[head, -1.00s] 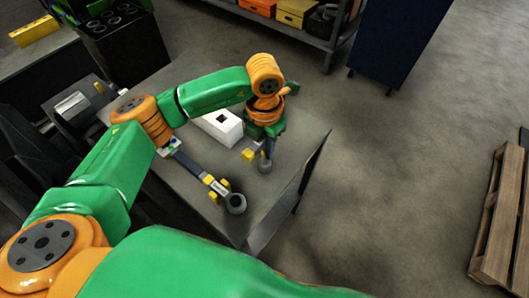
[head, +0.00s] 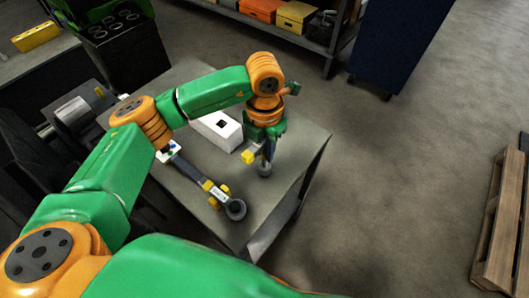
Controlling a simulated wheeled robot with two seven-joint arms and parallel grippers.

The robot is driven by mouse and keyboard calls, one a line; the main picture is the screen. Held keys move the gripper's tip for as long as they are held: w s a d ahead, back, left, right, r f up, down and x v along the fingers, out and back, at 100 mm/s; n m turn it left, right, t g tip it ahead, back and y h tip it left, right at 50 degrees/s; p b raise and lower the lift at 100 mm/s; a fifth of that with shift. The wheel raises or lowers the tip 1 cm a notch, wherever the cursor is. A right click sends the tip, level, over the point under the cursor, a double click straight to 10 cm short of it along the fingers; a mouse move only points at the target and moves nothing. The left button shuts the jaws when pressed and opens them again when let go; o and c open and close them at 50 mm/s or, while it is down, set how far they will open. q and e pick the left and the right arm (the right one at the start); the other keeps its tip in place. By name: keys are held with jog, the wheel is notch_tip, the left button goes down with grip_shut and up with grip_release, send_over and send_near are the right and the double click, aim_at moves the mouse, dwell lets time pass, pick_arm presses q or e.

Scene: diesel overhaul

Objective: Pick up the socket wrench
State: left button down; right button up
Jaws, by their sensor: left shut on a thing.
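My left gripper (head: 262,150) points down over the right part of the grey table and is shut on the socket wrench. Only the wrench's lower part shows: a short dark bluish shaft and a grey round end (head: 265,169) low over the table top. I cannot tell whether it touches the table. The gripper and wrist hide the rest. A yellow block (head: 249,156) shows beside the fingers. My right gripper is not in view.
The grey table (head: 287,180) also holds a white box (head: 216,130) with a dark square hole. A long dark tool (head: 190,174) with yellow parts and a round head lies left of my gripper. A blue cabinet (head: 400,40) and a wooden pallet (head: 497,230) stand on open floor.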

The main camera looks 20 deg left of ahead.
pick_arm(q)
jog(key=s+r+b, duration=0.4)
jog(key=s+r, duration=0.7)
jog(key=s, duration=0.3)
jog(key=shift+d+r, duration=0.25)
jog(key=shift+r, duration=0.1)
jog(key=c, duration=1.3)
grip_release()
grip_shut()
